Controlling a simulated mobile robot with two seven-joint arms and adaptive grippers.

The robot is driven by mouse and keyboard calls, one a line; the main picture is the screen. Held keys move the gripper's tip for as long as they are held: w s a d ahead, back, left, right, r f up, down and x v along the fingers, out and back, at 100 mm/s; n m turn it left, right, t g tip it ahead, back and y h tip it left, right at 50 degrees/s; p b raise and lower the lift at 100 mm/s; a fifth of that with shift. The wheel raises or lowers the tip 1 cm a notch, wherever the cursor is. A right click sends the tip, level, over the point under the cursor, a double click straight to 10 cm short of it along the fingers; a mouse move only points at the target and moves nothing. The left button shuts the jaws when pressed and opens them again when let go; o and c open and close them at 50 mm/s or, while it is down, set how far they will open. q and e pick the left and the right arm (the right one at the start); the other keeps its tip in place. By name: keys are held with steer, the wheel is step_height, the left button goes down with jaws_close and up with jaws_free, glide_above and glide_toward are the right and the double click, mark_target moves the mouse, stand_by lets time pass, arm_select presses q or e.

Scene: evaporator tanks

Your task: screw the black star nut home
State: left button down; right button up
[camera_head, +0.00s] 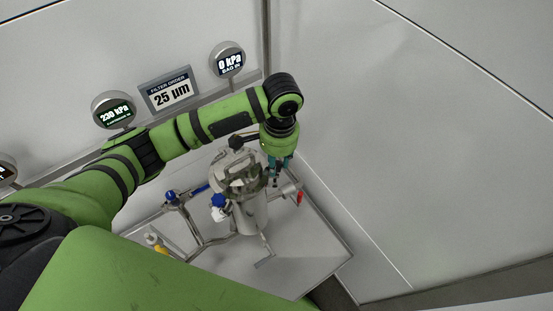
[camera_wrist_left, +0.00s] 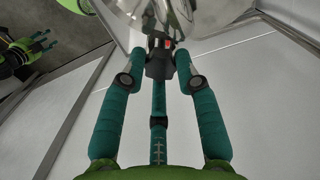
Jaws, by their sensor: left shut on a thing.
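A steel filter vessel (camera_head: 250,208) with a domed, shiny lid (camera_head: 240,172) stands upright on a bench. My left gripper (camera_head: 277,178) reaches down at the lid's right edge. In the left wrist view its teal fingers (camera_wrist_left: 158,72) are shut around a black star nut (camera_wrist_left: 158,64), right beside the shiny metal of the vessel. The nut's thread and seat are hidden. Another black knob (camera_head: 237,142) sits at the lid's far edge. My right gripper (camera_wrist_left: 38,45) shows small at the upper left of the wrist view; its jaw opening is unclear.
Blue-handled valves (camera_head: 218,201) and pipes stand left of the vessel, a red-handled one (camera_head: 300,197) to its right. A yellow-handled part (camera_head: 160,246) is near the bench's left edge. Gauges reading 230 kPa (camera_head: 114,109) and 0 kPa (camera_head: 228,62) flank a 25 µm sign (camera_head: 170,90).

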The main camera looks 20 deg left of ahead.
arm_select(q)
steer(key=m, duration=0.4)
steer(key=shift+s+f+m, duration=0.1)
steer(key=shift+f+m, duration=0.05)
steer(key=shift+m, duration=0.15)
steer(key=m, duration=0.4)
steer(key=shift+m, duration=0.3)
steer(key=m, duration=0.4)
steer(key=shift+m+y, duration=0.3)
steer(key=m, duration=0.9)
steer(key=shift+s, duration=0.1)
steer(key=m, duration=0.4)
steer(key=shift+m, duration=0.3)
steer(key=m, duration=0.5)
steer(key=shift+a+t, duration=0.1)
steer(key=shift+t, duration=0.2)
steer(key=m, duration=0.4)
steer(key=shift+m, duration=0.4)
steer(key=shift+f+m+b, duration=0.15)
steer(key=shift+m+b, duration=0.55)
steer(key=shift+m, duration=0.1)
steer(key=m+b, duration=0.2)
steer(key=b, duration=0.1)
steer(key=shift+h, duration=0.4)
steer(key=shift+m+b, duration=0.6)
steer(key=shift+b, duration=0.2)
steer(key=shift+r, duration=0.2)
